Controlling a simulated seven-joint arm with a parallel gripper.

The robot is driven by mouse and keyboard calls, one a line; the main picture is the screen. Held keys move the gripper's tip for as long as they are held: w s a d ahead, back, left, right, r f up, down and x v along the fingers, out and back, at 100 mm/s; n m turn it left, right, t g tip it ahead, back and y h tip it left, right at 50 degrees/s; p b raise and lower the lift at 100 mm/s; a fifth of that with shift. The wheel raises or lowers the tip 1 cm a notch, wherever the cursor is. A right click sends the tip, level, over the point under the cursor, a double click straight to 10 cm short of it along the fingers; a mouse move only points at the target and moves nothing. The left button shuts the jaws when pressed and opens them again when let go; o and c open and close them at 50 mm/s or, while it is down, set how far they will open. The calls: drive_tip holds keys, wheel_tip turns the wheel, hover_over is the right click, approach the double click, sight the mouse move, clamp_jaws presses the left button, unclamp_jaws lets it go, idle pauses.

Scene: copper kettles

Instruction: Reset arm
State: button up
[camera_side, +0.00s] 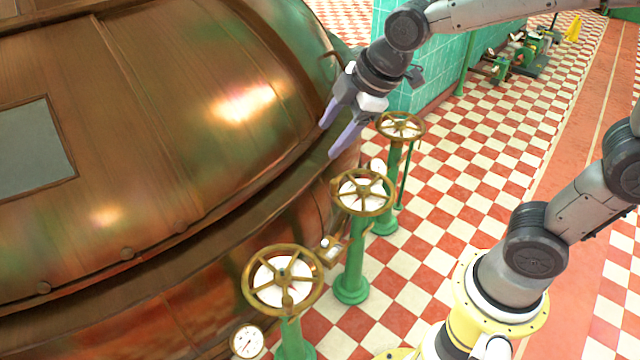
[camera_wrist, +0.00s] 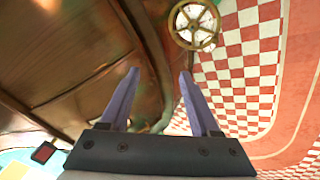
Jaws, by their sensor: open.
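My gripper (camera_side: 329,141) is open and empty, with its two purple fingers pointing down and left beside the copper kettle (camera_side: 130,110). It hangs above and between the far valve wheel (camera_side: 401,126) and the kettle's rim, apart from the wheel. I cannot tell whether a fingertip touches the kettle. In the wrist view my gripper (camera_wrist: 160,72) shows both fingers spread with nothing between them. The kettle (camera_wrist: 60,50) fills the left side there, and one valve wheel (camera_wrist: 194,25) lies beyond the right fingertip.
Two more brass wheels, the middle one (camera_side: 363,191) and the near one (camera_side: 283,281), stand on green posts along the kettle. A round gauge (camera_side: 247,341) sits at the bottom. A green tiled wall (camera_side: 425,85) stands behind my gripper. Checkered floor (camera_side: 480,150) is open to the right.

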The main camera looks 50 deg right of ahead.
drive_tip(key=s+d+r+m+t, duration=0.1)
drive_tip(key=s+d+r+m, duration=0.15)
drive_tip(key=s, duration=0.25)
drive_tip(key=s+d+r+m, duration=0.2)
drive_tip(key=s+d+m, duration=0.1)
drive_tip(key=s, duration=0.2)
drive_tip(key=s+f+m+g+h, duration=0.1)
drive_tip(key=s+f+m, duration=0.3)
drive_tip(key=s+m, duration=0.2)
drive_tip(key=shift+s+d, duration=0.25)
drive_tip(key=shift+s, duration=1)
drive_tip(key=shift+m, duration=0.25)
